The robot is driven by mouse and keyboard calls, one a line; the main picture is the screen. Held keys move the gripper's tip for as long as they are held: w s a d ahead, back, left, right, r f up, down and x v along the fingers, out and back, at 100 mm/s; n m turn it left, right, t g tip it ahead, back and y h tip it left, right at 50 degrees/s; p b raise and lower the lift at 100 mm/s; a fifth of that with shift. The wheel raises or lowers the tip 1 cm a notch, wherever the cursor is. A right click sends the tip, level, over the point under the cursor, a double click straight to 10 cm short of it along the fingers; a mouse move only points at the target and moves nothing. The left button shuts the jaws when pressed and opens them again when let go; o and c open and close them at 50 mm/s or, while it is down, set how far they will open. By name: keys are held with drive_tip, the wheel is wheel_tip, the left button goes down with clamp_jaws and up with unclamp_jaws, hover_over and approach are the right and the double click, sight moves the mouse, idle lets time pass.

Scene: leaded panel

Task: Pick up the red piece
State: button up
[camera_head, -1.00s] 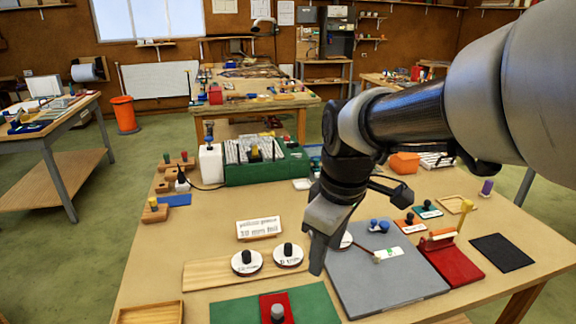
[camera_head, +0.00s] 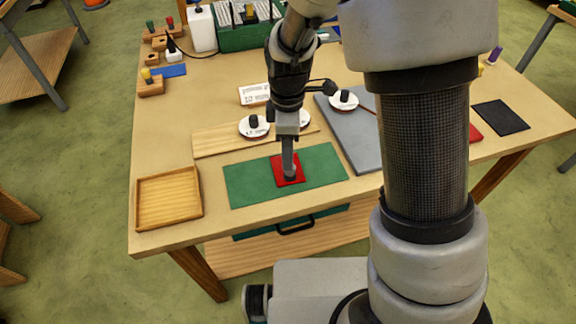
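The red piece (camera_head: 278,173) is a flat red square, lying on the green mat (camera_head: 243,187) near the front edge of the table. A grey knob stood on it in the earlier view; now the fingers largely cover that knob. My gripper (camera_head: 289,172) points straight down over the middle of the red piece, with its fingertips at the knob. From this angle the fingers overlap into one narrow shape, so I cannot see a gap or whether they grip the knob.
An empty wooden tray (camera_head: 138,207) sits left of the mat. Behind the mat is a wooden board (camera_head: 212,141) with white knobbed discs. A grey slab (camera_head: 361,150) lies to the right, partly behind my arm. A green rack (camera_head: 235,38) stands at the back.

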drive_tip(key=shift+w+d+f, duration=0.1)
drive_tip(key=shift+f, duration=1.45)
drive_tip(key=shift+d+f, duration=0.1)
drive_tip(key=shift+f, duration=1.4)
drive_tip(key=shift+c, duration=0.4)
drive_tip(key=c, duration=1)
